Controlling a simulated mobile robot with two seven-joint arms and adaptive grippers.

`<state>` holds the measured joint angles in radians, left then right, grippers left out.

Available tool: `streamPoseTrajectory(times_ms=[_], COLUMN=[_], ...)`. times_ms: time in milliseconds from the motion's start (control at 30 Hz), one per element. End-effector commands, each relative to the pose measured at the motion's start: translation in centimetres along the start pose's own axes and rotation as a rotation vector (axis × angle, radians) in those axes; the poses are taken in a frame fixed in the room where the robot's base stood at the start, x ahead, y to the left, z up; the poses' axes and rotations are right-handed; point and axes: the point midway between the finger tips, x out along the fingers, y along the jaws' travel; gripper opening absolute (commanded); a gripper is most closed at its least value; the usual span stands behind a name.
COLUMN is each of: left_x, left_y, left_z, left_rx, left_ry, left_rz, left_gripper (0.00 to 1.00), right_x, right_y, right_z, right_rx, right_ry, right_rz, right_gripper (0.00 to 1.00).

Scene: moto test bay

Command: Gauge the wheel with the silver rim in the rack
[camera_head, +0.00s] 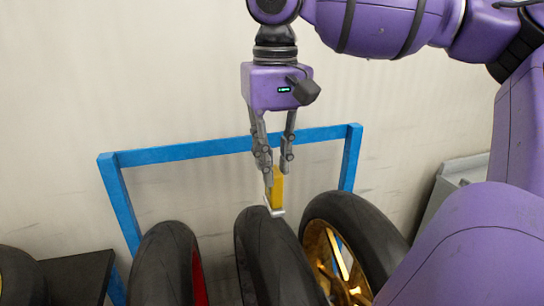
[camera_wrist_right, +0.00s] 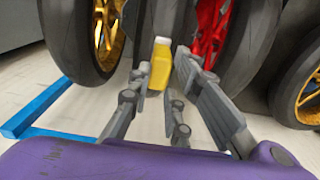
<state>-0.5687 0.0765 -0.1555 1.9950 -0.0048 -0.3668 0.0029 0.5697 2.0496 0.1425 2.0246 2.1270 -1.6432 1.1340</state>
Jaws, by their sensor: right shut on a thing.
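My right gripper (camera_head: 277,172) points down and is shut on a yellow gauge (camera_head: 278,191) with a pale silver end. The gauge also shows between the fingers in the wrist view (camera_wrist_right: 160,68). Its silver end is at the top of the middle wheel's tyre (camera_head: 272,255); I cannot tell whether they touch. The middle wheel's rim is hidden in the head view, so I cannot confirm it is silver. It stands in the blue rack (camera_head: 185,152) between a red-rimmed wheel (camera_head: 165,265) and a gold-rimmed wheel (camera_head: 360,230). My left gripper is not in view.
A dark wheel (camera_head: 18,275) stands at the far left beside a black surface (camera_head: 80,278). A grey box (camera_head: 455,185) is at the right by the wall. The wheels stand close together with narrow gaps. The wall behind the rack is bare.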

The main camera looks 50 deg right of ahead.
Motion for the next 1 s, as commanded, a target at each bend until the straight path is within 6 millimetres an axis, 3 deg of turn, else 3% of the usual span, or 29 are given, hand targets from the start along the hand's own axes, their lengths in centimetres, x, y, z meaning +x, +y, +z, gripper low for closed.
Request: streamPoseTrajectory(times_ms=[200, 533, 1000], left_x=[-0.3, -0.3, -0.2], left_y=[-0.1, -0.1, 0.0], left_z=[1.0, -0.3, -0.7], left_rx=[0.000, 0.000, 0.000], left_ry=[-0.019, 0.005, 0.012], left_rz=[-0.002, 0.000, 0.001], left_gripper=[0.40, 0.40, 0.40], right_x=[1.8, 4.6, 5.5], right_y=[0.0, 0.0, 0.0], right_z=[0.1, 0.0, 0.0], right_rx=[-0.002, -0.001, 0.000], right_ry=[-0.002, -0.001, 0.000], right_rz=[-0.002, 0.000, 0.000], right_gripper=[0.00, 0.00, 0.00])
